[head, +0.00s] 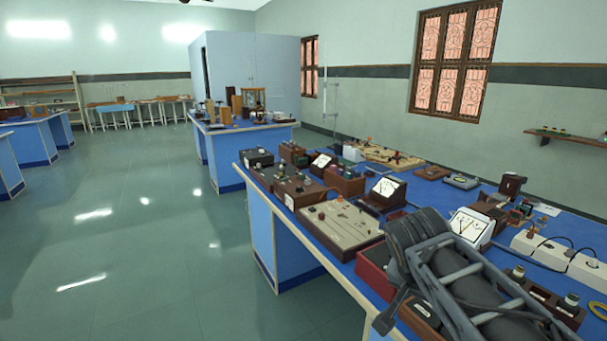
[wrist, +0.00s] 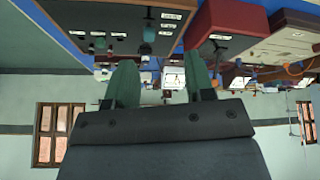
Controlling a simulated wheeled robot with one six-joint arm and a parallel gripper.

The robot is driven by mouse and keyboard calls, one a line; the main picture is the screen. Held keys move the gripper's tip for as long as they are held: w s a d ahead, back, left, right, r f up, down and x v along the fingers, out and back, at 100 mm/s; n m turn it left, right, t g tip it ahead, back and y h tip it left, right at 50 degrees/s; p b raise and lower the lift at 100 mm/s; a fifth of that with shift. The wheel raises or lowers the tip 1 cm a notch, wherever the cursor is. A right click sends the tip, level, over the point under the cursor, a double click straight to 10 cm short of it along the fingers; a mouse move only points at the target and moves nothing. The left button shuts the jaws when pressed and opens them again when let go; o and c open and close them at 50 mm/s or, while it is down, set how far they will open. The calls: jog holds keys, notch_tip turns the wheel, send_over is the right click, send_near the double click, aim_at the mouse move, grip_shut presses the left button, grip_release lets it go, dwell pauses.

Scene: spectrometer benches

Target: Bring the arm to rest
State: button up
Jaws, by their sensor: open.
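My arm (head: 452,275) shows at the lower right of the head view, grey and folded, in front of and over the near part of the blue-topped bench (head: 262,212). I cannot clearly make out the fingertips there. In the wrist view my gripper (wrist: 162,76) has two green fingers standing well apart, with nothing between them. The wrist picture is upside down, with bench instruments at the top and windows at the bottom.
Meters and boxes crowd the bench, among them a beige panel (head: 340,222), a white-faced meter (head: 471,226) and a white power strip (head: 560,252). A second bench (head: 226,172) stands farther back. The green floor (head: 130,240) to the left is clear.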

jog(key=s+a+r+n+y+p, duration=0.1)
jog(key=s+a+n+y+p, duration=0.3)
jog(key=a+n+p, duration=0.2)
jog(key=n+p, duration=0.2)
jog(key=p, duration=0.2)
jog(key=shift+s+a+r+n, duration=0.15)
jog(key=shift+s+n, duration=0.15)
jog(key=shift+s, duration=0.1)
dwell(2.8)
